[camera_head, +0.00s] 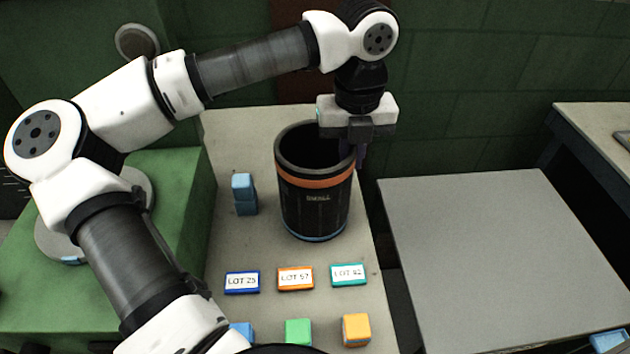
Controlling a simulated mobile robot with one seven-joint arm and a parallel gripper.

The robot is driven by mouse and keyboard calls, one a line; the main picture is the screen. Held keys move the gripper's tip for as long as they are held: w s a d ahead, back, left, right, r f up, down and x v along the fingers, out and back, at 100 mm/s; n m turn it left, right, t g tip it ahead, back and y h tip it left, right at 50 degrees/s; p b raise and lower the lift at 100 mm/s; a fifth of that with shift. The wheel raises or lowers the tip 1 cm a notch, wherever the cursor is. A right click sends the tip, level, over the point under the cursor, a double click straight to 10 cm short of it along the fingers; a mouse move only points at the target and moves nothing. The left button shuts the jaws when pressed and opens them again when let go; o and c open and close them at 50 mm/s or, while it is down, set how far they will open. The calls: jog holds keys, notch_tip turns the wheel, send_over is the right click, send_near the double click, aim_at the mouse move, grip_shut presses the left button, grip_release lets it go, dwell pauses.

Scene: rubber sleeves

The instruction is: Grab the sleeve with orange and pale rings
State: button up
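A large dark cylinder (316,205), open at the top, stands upright on the pale bench. It has an orange ring below its rim and a thin pale-blue ring at its base, with small unclear lettering on its front. It is the only ringed thing I see. My gripper (359,158) points down at the cylinder's right rim. Its fingers are dark, close together and partly hidden by the rim. I cannot tell whether they are open or shut, or whether they touch the wall. The inside of the cylinder is dark, and its contents cannot be made out.
Blue blocks (244,194) stand left of the cylinder. In front lie blue (242,282), orange (295,278) and teal (348,274) lot labels, with green (298,331), orange-yellow (356,330) and partly hidden blue (242,330) cubes nearer. The grey table (500,250) at right is mostly clear.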

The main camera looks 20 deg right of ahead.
grip_shut()
jog(key=shift+r, duration=0.1)
dwell(1.1)
